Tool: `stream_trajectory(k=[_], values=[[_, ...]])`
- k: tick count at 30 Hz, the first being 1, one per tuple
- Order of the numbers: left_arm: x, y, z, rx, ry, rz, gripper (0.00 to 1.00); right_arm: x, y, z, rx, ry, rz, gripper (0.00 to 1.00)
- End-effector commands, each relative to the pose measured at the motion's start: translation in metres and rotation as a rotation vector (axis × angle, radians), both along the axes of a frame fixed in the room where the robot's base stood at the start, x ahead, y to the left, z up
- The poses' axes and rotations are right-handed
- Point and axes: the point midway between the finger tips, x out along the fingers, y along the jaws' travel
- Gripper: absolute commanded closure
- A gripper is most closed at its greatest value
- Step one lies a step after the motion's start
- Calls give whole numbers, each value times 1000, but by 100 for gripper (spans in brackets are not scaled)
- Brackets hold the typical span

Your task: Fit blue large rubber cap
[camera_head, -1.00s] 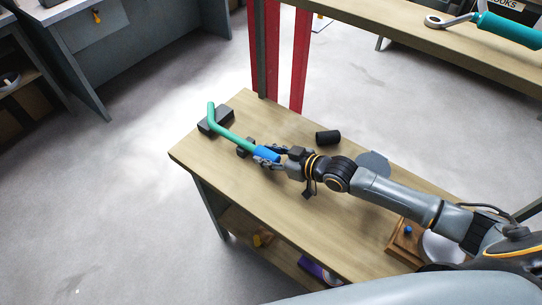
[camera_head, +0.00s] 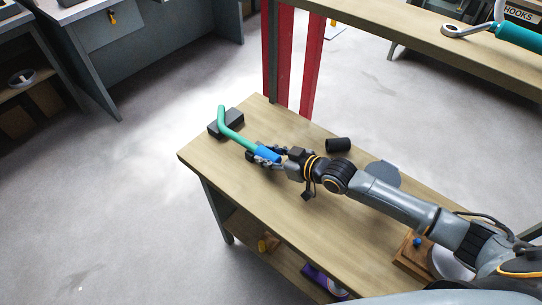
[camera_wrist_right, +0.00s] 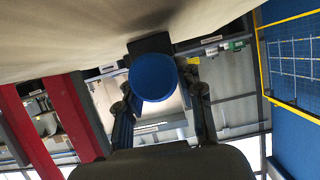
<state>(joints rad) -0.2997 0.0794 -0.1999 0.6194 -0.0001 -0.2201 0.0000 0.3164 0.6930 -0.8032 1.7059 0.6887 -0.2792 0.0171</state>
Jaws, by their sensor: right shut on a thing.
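A green bent tube (camera_head: 232,132) lies at the far left end of the wooden workbench, its bent end by a black block (camera_head: 231,118). The blue cap (camera_head: 268,153) is at the tube's near end, in line with it; how deep the tube sits in it cannot be told. My right gripper (camera_head: 264,155) is shut on the blue cap. In the right wrist view the cap's round closed end (camera_wrist_right: 153,77) faces the camera between the fingers. A second dark support by the fingers is mostly hidden. My left gripper is not in view.
A black cylinder (camera_head: 338,145) lies on the workbench (camera_head: 265,204) behind my right arm. A grey round plate (camera_head: 384,172) and a wooden block with a blue knob (camera_head: 417,243) are farther right. Red posts (camera_head: 312,65) stand behind the bench.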

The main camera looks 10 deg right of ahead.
Motion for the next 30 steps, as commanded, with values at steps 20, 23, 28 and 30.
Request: stream_trajectory(k=[20, 23, 28, 30], values=[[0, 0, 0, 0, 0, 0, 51, 0, 0, 0, 0, 0, 0, 36], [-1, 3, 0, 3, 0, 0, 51, -2, -1, 1, 0, 0, 0, 36], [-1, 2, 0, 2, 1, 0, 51, -17, -14, 7, -1, 3, 0, 36], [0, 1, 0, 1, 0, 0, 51, -28, -23, 13, -3, 2, 0, 36]])
